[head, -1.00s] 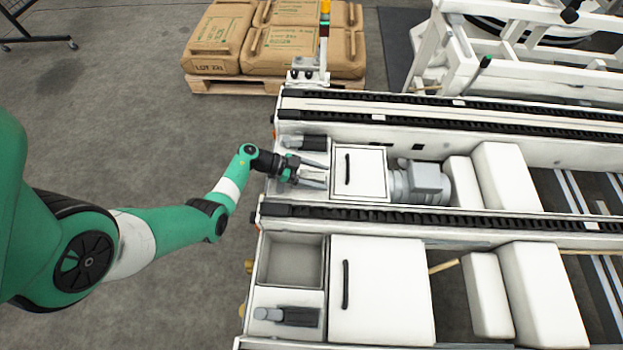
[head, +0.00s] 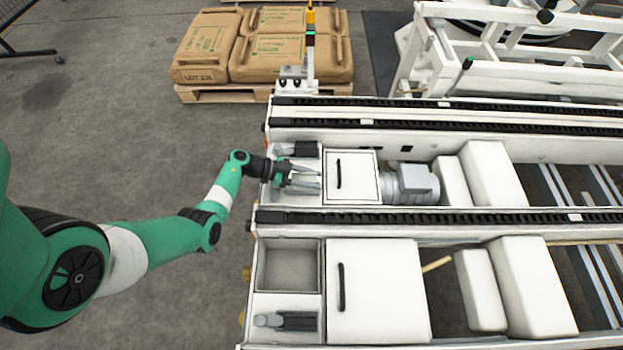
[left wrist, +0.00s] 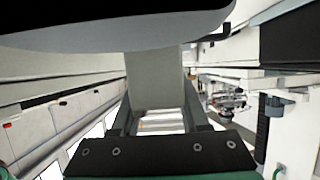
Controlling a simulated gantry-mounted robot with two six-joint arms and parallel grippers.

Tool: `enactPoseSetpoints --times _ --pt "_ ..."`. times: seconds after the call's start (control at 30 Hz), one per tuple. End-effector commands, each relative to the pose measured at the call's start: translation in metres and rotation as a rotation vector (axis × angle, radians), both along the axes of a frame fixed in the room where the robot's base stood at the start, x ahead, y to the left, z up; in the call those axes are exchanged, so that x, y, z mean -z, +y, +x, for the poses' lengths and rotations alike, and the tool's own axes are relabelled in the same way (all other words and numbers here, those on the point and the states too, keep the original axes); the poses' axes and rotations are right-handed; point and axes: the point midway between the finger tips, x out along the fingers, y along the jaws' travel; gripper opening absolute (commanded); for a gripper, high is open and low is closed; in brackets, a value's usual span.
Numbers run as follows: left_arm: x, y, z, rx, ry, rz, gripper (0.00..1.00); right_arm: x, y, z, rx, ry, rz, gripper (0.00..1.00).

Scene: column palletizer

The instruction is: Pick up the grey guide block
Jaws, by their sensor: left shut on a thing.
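My left gripper (head: 306,178) reaches in from the left over the end of the far conveyor lane, beside a square white lidded box. In the left wrist view, its two fingers (left wrist: 155,112) stand on either side of a pale grey block, which I take to be the grey guide block (left wrist: 152,80). The gripper is shut on this block. The block's upper end is hidden behind a dark, rounded part at the top of that view. In the head view the block is too small to tell from the fingers. My right gripper is not in view.
The white lidded box (head: 350,178) is just right of the gripper, with a grey motor (head: 410,183) beyond it. A black chain rail (head: 430,218) separates the lanes. The near lane has an open, empty compartment (head: 288,266). Brown sacks (head: 290,58) lie on a pallet behind.

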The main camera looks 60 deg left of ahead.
Motion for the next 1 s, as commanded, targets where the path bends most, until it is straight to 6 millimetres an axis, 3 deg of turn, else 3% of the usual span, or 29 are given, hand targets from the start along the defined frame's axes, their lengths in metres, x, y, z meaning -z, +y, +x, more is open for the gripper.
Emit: enactPoseSetpoints --times 0.03,0.33,0.5,0.73,1.0 --pt "-0.018 0.0 0.0 0.001 -0.002 0.001 0.0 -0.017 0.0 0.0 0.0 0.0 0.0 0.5" --pt "-0.081 -0.028 -0.04 -0.003 0.001 -0.002 0.0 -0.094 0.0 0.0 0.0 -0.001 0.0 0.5" --pt "-0.1 -0.056 -0.079 -0.004 0.001 -0.005 0.0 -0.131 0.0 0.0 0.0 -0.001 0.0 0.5" --pt "-0.109 -0.076 -0.11 -0.003 0.0 -0.001 0.0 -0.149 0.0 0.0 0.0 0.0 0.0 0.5" --pt "-0.107 -0.08 -0.115 -0.02 -0.001 -0.001 0.0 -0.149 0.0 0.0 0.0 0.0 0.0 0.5"
